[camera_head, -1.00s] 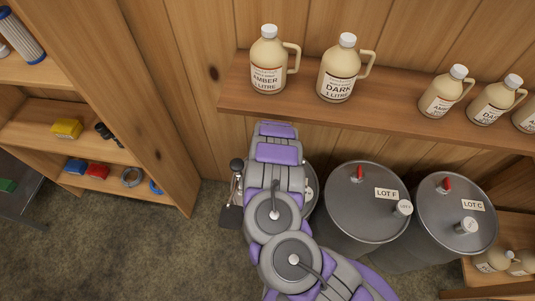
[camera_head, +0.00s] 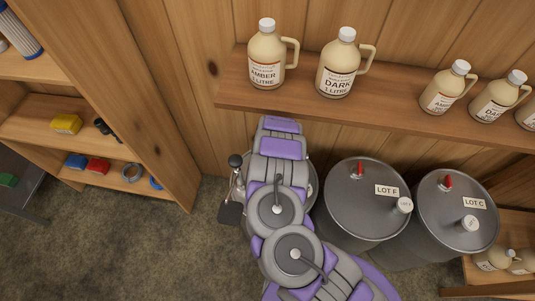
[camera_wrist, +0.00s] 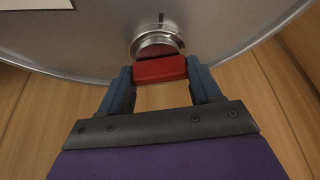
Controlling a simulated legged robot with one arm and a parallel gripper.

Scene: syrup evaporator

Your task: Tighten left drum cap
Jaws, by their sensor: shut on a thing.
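In the wrist view a grey metal drum (camera_wrist: 225,40) fills the top, with a round silver fitting (camera_wrist: 158,42) near its rim. A red cap handle (camera_wrist: 160,69) stands at that fitting. My gripper (camera_wrist: 160,80) has one blue-grey fingertip at each end of the red handle and is shut on it. In the head view my arm covers most of the left drum (camera_head: 313,186); only a sliver of it shows, and its cap and my gripper are hidden.
Two more grey drums, LOT F (camera_head: 350,212) and LOT C (camera_head: 440,210), stand close on the right with red handles on top. A wooden shelf (camera_head: 390,113) with several syrup jugs runs above the drums. A side shelf unit (camera_head: 150,120) stands left. Open floor (camera_head: 150,245) lies front left.

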